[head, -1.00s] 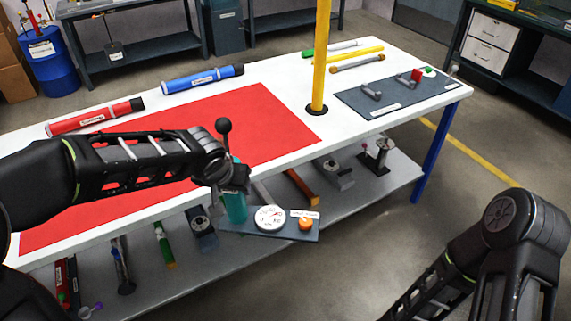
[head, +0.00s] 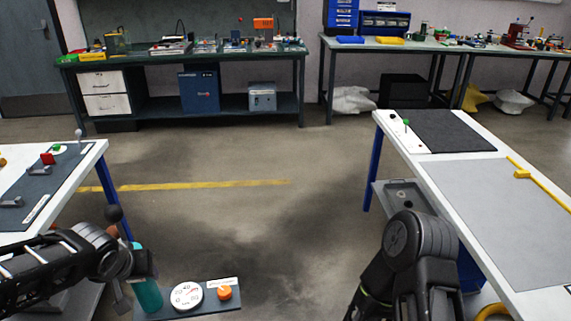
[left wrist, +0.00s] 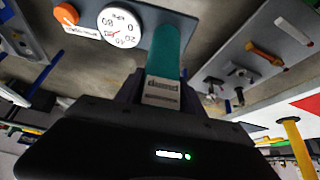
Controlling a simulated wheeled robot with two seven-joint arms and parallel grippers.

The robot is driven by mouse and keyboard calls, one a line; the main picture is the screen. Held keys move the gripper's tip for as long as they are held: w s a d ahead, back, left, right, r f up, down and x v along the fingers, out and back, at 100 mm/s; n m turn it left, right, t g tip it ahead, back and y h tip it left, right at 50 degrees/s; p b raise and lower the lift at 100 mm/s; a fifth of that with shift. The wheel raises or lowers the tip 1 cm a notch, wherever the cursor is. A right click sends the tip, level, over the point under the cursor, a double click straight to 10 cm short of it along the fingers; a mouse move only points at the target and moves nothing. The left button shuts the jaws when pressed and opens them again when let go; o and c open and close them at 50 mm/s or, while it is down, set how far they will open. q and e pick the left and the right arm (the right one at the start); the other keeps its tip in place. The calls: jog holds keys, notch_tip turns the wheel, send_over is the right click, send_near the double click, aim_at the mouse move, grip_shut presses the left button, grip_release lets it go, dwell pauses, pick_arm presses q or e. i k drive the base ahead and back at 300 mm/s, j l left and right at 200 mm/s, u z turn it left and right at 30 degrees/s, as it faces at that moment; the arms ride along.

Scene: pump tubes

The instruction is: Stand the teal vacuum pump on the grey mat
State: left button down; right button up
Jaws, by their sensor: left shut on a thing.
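My left gripper (head: 142,268) is shut on the teal vacuum pump (head: 149,295) and holds it in the air in front of me, low at the left of the head view. In the left wrist view the teal cylinder (left wrist: 164,50) sits between the fingers. The grey mat (head: 500,215) lies bare on the white table at the right, apart from the pump. My right arm shows at the lower right; its gripper is out of view.
The right table (head: 434,185) also carries a dark mat (head: 445,131) and a yellow rod (head: 545,188) at the grey mat's right side. The left table (head: 92,156) is close to my left arm. Open floor lies between the tables.

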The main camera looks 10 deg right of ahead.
aim_at(501, 208)
jog(key=k+l+z, duration=0.15)
jog(key=l+z, duration=0.35)
jog(key=l, duration=0.4)
jog(key=l+z, duration=0.5)
jog(key=l, duration=0.35)
jog(key=i+l+z, duration=0.15)
jog(key=l+z, duration=0.35)
jog(key=l, duration=0.4)
jog(key=i+l, duration=0.1)
jog(key=l, duration=0.3)
jog(key=i+l, duration=0.1)
jog(key=l, duration=0.3)
jog(key=i+l, duration=0.1)
jog(key=l, duration=0.3)
jog(key=i+l, duration=0.1)
jog(key=l, duration=0.3)
